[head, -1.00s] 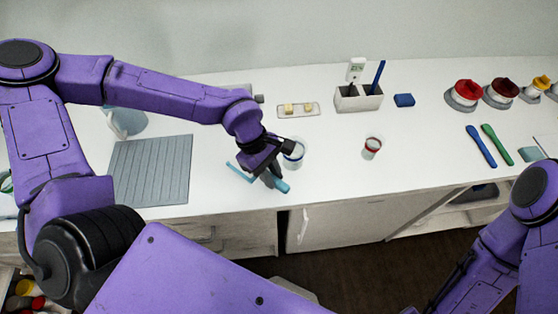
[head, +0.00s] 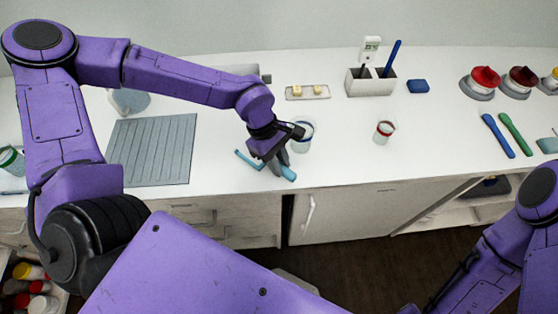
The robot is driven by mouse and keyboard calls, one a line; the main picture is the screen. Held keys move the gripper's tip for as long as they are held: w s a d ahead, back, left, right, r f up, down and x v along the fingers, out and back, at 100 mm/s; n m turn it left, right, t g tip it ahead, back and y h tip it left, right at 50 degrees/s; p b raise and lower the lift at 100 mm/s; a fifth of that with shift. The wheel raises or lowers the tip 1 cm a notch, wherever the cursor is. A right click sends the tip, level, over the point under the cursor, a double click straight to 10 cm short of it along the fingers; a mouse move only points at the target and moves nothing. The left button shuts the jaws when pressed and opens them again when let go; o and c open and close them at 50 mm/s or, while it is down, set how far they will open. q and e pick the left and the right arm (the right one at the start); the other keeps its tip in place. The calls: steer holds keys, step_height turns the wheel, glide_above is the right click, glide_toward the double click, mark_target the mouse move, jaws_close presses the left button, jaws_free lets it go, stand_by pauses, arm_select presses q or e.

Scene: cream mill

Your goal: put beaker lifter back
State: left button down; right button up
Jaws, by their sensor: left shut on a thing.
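My left gripper (head: 275,163) is low over the front part of the white counter, shut on a light blue tool, which I take for the beaker lifter (head: 288,173). One light blue end sticks out to the left of the fingers and a thicker end to the right. The fingers hide its middle. I cannot tell whether it touches the counter. A white beaker with a blue rim (head: 305,131) stands just behind the gripper, partly covered by it. My right arm shows at the lower right, but its gripper is not in view.
A grey ribbed mat (head: 152,150) lies left of the gripper. A red-rimmed cup (head: 384,131) stands to the right. Behind are a small tray (head: 307,93), a white holder with tools (head: 370,83) and a blue block (head: 418,87). Blue (head: 497,135) and green (head: 516,134) spoons lie right.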

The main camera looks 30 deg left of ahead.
arm_select(q)
steer(key=shift+s+f, duration=0.2)
steer(key=shift+f, duration=0.05)
steer(key=c, duration=0.9)
jaws_free()
steer(key=shift+w+f, duration=0.1)
steer(key=b+v, duration=0.1)
steer(key=v, duration=0.9)
steer(key=shift+a+r, duration=0.2)
steer(key=shift+r, duration=0.05)
